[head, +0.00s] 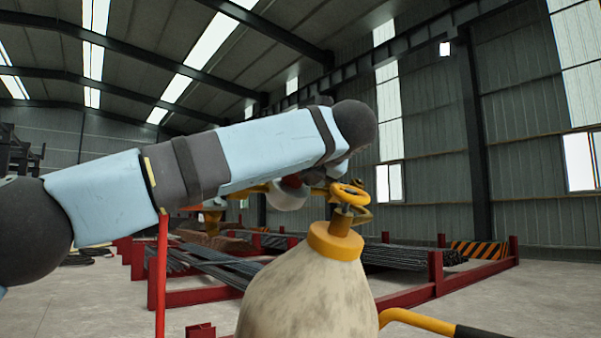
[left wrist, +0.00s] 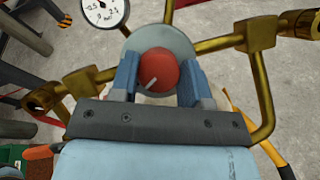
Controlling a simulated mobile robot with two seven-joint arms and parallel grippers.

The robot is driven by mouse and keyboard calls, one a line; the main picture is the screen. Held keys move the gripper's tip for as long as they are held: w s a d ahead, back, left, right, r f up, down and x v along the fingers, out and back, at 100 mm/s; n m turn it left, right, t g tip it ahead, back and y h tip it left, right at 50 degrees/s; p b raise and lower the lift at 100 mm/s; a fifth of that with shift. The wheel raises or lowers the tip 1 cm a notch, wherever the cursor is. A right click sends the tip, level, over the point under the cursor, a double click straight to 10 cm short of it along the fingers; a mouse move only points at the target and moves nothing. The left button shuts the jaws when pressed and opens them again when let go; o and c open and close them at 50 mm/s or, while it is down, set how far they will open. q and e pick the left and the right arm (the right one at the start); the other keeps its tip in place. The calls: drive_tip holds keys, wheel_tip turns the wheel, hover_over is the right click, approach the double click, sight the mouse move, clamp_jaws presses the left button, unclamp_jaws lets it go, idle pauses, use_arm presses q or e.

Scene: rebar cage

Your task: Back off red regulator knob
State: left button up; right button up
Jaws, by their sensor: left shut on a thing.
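The red regulator knob (left wrist: 157,69) is round, with a short pale line pointing to its lower left. It sits on a grey round body with brass fittings. My left gripper (left wrist: 158,78) has its two blue fingers on either side of the knob and is shut on it. In the head view my left arm reaches across from the left, and its forearm hides most of the regulator and the fingers. A gauge (left wrist: 103,10) shows at the top left of the left wrist view, partly cut off. My right gripper is in neither view.
A pale gas cylinder (head: 308,295) with a yellow collar and yellow handwheel (head: 350,194) stands close in front. A yellow bar with a black grip (head: 430,322) is at lower right. Red racks with dark rebar (head: 408,256) stand behind; concrete floor is open at lower left.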

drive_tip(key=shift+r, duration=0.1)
use_arm(q)
drive_tip(key=o, duration=0.9)
drive_tip(key=shift+a, duration=0.1)
drive_tip(key=p+v, duration=0.3)
drive_tip(key=v, duration=1.1)
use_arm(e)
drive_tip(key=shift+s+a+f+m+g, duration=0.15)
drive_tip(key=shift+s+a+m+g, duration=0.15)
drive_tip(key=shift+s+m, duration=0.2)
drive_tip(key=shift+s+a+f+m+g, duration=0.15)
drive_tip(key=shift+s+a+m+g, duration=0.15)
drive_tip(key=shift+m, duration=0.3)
use_arm(q)
drive_tip(key=shift+w, duration=0.1)
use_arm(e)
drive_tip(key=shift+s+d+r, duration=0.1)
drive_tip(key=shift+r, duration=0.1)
